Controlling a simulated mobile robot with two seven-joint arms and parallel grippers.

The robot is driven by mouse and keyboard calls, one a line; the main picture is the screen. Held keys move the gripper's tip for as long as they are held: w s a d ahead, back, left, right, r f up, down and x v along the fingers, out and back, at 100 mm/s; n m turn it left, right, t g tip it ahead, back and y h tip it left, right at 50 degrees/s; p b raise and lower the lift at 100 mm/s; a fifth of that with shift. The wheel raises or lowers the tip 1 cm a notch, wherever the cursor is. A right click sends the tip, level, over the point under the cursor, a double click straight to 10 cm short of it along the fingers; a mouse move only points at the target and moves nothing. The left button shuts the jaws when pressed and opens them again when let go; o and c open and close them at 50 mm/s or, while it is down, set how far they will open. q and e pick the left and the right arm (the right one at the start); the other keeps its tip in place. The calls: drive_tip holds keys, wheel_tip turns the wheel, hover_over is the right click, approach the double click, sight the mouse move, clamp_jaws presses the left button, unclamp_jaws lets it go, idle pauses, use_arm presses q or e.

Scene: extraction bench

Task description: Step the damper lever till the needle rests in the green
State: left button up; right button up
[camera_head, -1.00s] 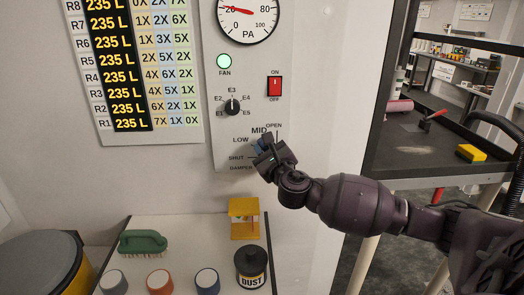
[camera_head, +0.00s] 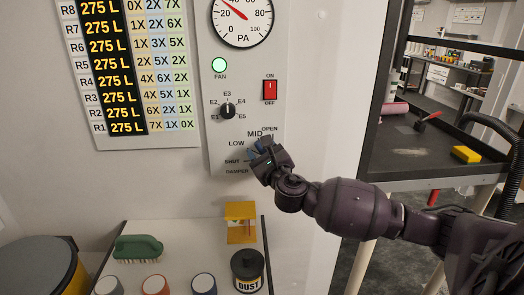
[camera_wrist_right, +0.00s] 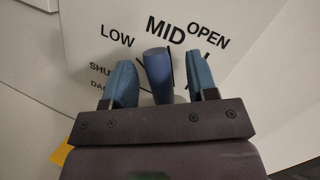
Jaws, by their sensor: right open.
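The damper panel (camera_head: 223,150) has the marks SHUT, LOW, MID and OPEN. In the right wrist view, the blue damper lever (camera_wrist_right: 159,78) stands between my right gripper's two blue fingers (camera_wrist_right: 162,80), near the MID mark, with gaps on both sides. The right gripper (camera_head: 258,148) is open around the lever and mostly hides it in the head view. The PA gauge (camera_head: 242,28) is cut off at the top; its red needle (camera_head: 234,10) points up-left, past 20. I cannot make out a green zone. My left gripper is not in view.
The fan lamp (camera_head: 219,65) glows green above a selector knob (camera_head: 228,110) and a red switch (camera_head: 270,90). A chart (camera_head: 127,75) reads 275 L in its rows. Below are a green brush (camera_head: 138,246), a yellow stand (camera_head: 241,223) and a DUST jar (camera_head: 248,270).

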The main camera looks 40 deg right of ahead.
drive_tip(key=shift+s, duration=0.1)
drive_tip(key=v, duration=1)
drive_tip(key=shift+s+b, duration=0.3)
drive_tip(key=shift+a+f, duration=0.1)
drive_tip(key=shift+a, duration=0.05)
